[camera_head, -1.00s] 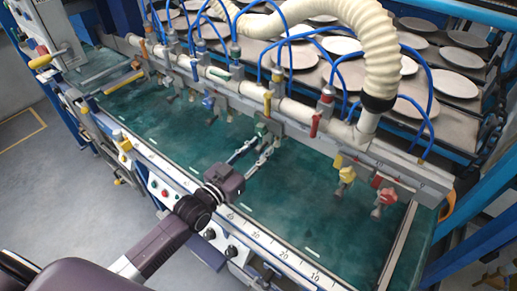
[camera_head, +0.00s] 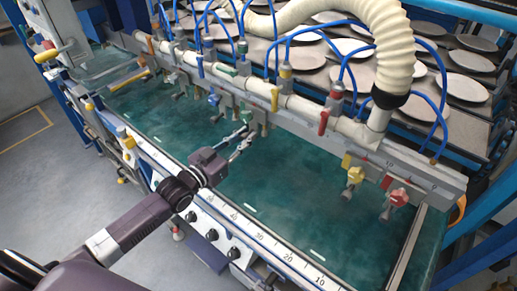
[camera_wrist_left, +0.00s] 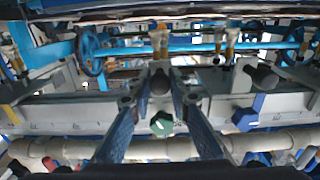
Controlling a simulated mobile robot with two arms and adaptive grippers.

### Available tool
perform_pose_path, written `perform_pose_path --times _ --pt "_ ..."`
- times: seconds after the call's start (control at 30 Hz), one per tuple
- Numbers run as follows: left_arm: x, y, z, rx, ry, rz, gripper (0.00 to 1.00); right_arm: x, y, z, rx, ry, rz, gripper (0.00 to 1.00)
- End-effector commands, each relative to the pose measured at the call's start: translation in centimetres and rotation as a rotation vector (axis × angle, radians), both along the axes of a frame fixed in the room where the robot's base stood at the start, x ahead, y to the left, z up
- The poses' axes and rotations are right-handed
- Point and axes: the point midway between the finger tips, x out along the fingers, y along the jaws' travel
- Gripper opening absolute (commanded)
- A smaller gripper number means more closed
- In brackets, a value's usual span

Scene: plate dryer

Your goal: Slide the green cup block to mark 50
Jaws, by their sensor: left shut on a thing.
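The green cup block (camera_head: 246,116) hangs on the long rail, left of the yellow cup block (camera_head: 355,175) and the red cup block (camera_head: 398,198). My left gripper (camera_head: 247,132) reaches over the green bed and its fingers close at this block. In the left wrist view my two fingers converge on a dark round part (camera_wrist_left: 160,83) in front of the green knob (camera_wrist_left: 162,124). The fingertips partly hide the block's lower part. The front scale (camera_head: 260,238) shows numbers rising leftward; I cannot tell which mark the block lines up with. My right gripper is not in view.
A blue block (camera_head: 213,99) hangs on the rail left of the green one. Blue hoses and a thick cream hose (camera_head: 392,60) arch above the rail. Plates (camera_head: 350,47) fill the shelves behind. The bed (camera_head: 290,190) is clear in front of the rail.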

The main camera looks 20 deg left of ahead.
Motion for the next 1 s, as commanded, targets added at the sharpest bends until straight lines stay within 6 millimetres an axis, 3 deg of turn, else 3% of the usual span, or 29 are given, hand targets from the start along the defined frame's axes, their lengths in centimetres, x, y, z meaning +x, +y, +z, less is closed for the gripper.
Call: perform_pose_path --times 0.2,0.53,0.57,0.7,1.0 --pt "0.8 2.4 -0.3 0.001 0.003 0.002 0.0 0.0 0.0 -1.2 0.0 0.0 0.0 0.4" --pt "0.9 2.6 -0.1 -0.001 0.006 0.002 0.0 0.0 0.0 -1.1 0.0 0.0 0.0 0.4" --pt "0.9 2.6 -0.1 -0.001 0.006 0.002 0.18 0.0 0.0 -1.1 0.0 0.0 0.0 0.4" --pt "0.9 2.6 -0.1 -0.001 0.005 0.001 0.33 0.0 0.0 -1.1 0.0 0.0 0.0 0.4" --pt "0.8 2.6 -0.1 -0.002 0.003 0.001 0.35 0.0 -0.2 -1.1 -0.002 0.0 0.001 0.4"
